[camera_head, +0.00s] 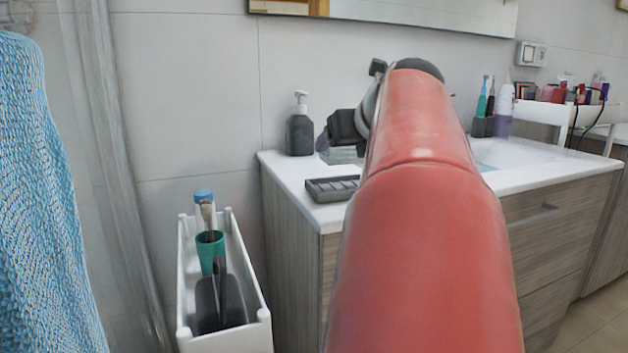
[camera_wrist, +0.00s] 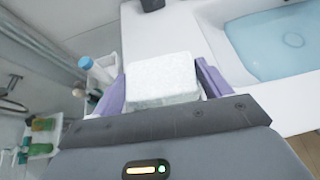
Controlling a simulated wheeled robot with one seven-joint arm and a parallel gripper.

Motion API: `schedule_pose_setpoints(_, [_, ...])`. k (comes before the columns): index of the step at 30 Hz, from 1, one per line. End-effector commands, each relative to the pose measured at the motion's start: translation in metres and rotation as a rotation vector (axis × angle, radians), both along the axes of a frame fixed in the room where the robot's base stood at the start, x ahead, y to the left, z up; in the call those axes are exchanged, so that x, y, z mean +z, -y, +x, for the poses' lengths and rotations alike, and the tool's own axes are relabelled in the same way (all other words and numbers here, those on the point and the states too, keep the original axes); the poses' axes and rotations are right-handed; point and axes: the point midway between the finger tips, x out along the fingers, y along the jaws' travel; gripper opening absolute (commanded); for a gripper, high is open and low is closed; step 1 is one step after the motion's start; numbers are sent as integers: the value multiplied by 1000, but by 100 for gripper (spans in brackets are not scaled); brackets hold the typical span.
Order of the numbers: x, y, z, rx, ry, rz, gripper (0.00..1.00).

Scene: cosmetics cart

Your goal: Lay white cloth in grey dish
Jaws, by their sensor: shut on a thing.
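The white cloth (camera_wrist: 162,80) is a small folded block in the wrist view. My gripper (camera_wrist: 163,84) is shut on it, with a purple finger on each side. In the head view my gripper (camera_head: 325,143) is above the back left of the counter, partly hidden behind my red arm; I cannot make out the cloth clearly there. The grey dish (camera_head: 332,189), a low ribbed tray, sits on the counter near its front left edge, in front of the gripper and apart from it. My arm stands close to the dish's right end in the picture.
A dark soap bottle (camera_head: 300,128) stands left of the gripper. A folded grey item (camera_head: 343,156) shows below it. A white cart (camera_head: 262,318) with brushes and a green cup (camera_head: 210,250) stands lower left. The sink (camera_wrist: 285,42) lies right.

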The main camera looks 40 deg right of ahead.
Motion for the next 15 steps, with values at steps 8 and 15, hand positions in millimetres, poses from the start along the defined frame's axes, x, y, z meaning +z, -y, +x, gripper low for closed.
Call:
schedule_pose_setpoints(8, [-24,0,0,0,0,0,49])
schedule_pose_setpoints(15, [-54,0,0,0,0,0,49])
